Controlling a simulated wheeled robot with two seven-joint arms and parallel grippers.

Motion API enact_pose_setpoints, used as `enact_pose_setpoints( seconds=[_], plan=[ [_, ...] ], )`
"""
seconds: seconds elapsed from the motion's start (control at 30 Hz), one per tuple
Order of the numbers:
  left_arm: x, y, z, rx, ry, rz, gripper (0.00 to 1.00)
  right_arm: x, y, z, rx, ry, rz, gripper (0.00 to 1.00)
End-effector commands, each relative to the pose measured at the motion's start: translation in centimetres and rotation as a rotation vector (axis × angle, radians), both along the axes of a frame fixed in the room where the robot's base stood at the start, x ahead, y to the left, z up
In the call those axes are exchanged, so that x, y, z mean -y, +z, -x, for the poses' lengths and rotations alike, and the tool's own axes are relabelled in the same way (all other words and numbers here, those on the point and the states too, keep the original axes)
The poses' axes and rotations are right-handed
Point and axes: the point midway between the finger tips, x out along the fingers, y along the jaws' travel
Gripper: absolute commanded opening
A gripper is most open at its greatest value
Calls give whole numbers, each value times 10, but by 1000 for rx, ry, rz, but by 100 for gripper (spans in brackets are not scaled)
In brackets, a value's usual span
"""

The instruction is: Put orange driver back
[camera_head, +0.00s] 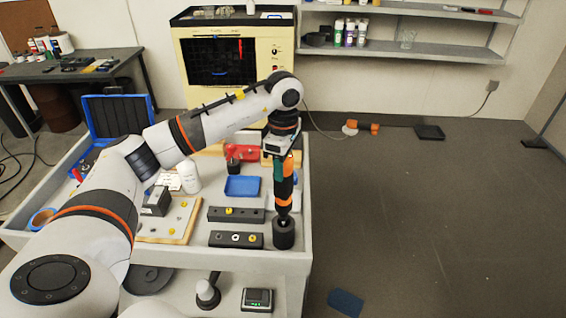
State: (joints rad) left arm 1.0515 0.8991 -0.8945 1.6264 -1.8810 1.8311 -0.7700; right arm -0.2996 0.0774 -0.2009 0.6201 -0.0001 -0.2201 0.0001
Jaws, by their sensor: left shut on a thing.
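My left gripper (279,160) points straight down over the right side of the white cart and is shut on the orange driver (285,190). The driver is orange and black and hangs upright below the gripper. Its lower end meets the top of a black round holder (284,236) at the cart's right edge; I cannot tell whether the tip sits inside the holder or just over it. The gripper hides the driver's upper part. My right gripper is not in view.
Two dark blocks with holes (236,239) lie left of the holder. A blue tray (242,186), a red thing (240,149) and a white bottle (189,178) stand farther back. A wooden board (168,222) lies left. The floor to the right is mostly clear.

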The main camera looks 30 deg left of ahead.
Motion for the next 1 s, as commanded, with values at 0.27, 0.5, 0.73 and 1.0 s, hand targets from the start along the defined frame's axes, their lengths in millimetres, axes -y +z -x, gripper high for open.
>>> enact_pose_setpoints(
  seconds=[0.27,0.5,0.73,1.0],
  plan=[
    [0,-12,0,2,1,1,2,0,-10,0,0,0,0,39],
    [0,-21,0,2,1,1,2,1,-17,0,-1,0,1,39],
    [0,-24,0,2,1,1,2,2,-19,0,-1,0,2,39],
    [0,-24,0,2,1,1,2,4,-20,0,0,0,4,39]
  ],
)
